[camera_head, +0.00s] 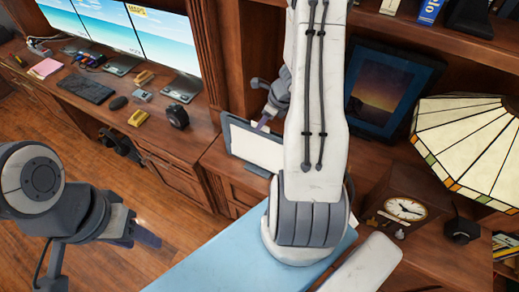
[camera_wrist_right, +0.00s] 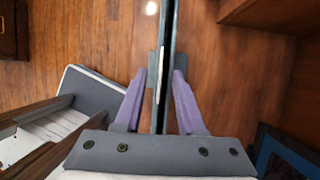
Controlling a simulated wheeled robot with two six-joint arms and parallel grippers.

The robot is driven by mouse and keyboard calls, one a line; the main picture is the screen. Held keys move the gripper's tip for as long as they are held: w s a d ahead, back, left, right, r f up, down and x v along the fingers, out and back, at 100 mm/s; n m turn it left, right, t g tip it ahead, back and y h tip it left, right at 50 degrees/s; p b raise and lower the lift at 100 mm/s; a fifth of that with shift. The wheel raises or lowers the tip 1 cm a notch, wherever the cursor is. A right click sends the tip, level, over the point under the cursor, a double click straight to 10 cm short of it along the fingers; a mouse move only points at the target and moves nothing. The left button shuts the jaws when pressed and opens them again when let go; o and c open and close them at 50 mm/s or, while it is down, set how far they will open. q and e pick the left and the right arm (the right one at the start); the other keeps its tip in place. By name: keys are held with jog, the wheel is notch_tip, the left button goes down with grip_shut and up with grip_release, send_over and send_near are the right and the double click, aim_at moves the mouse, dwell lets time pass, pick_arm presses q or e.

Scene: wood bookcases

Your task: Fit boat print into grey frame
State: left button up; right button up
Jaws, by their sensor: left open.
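The grey frame (camera_head: 234,157) is upright and tilted beside the wooden cabinet, in the middle of the head view. A plain pale panel (camera_head: 257,147) fills it; I see no boat picture there. My right gripper (camera_head: 264,122) is at its top edge. In the right wrist view a thin dark slab, apparently the frame edge-on (camera_wrist_right: 168,40), runs between the purple fingers of my right gripper (camera_wrist_right: 160,78), which appear closed on it. My left gripper (camera_head: 146,236) is open and empty over the floor at lower left. I cannot make out the boat print.
A light blue surface (camera_head: 215,258) lies at the bottom. A desk with monitors (camera_head: 165,40) and a keyboard (camera_head: 86,90) is at left. A blue-framed picture (camera_head: 385,88), a clock (camera_head: 405,208) and a stained-glass lamp (camera_head: 470,145) stand at right. My right arm hides the middle.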

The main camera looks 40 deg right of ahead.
jog(key=shift+w+f, duration=0.1)
jog(key=shift+f, duration=0.2)
grip_shut()
dwell(1.2)
